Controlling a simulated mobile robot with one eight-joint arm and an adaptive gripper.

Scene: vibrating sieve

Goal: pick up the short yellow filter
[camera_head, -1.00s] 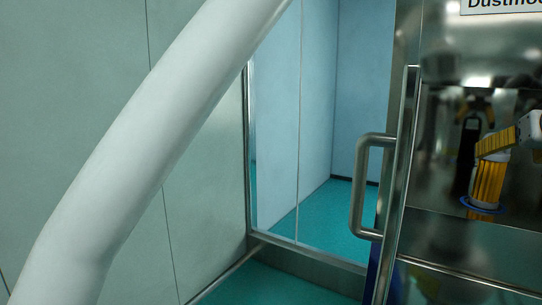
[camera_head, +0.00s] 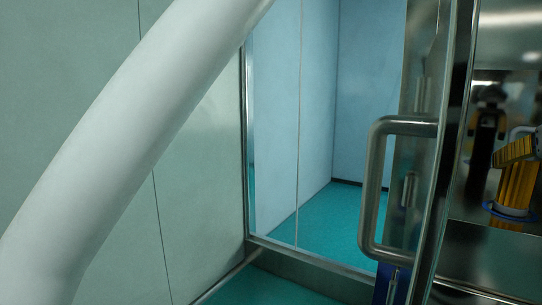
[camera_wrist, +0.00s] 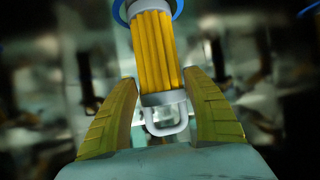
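In the wrist view, a yellow pleated filter (camera_wrist: 152,50) sits lengthwise ahead of my gripper (camera_wrist: 160,82). It has a pale end cap with a small wire-like loop nearest me and a blue ring at its far end. The loop is between the fingers.
A shiny steel panel with a bent handle (camera_head: 376,190) stands close in front, right of centre. A pale wall panel (camera_head: 60,60) is at the left. A recess with blue walls and a green floor (camera_head: 310,225) lies open between them. The wrist view's background is blurred.

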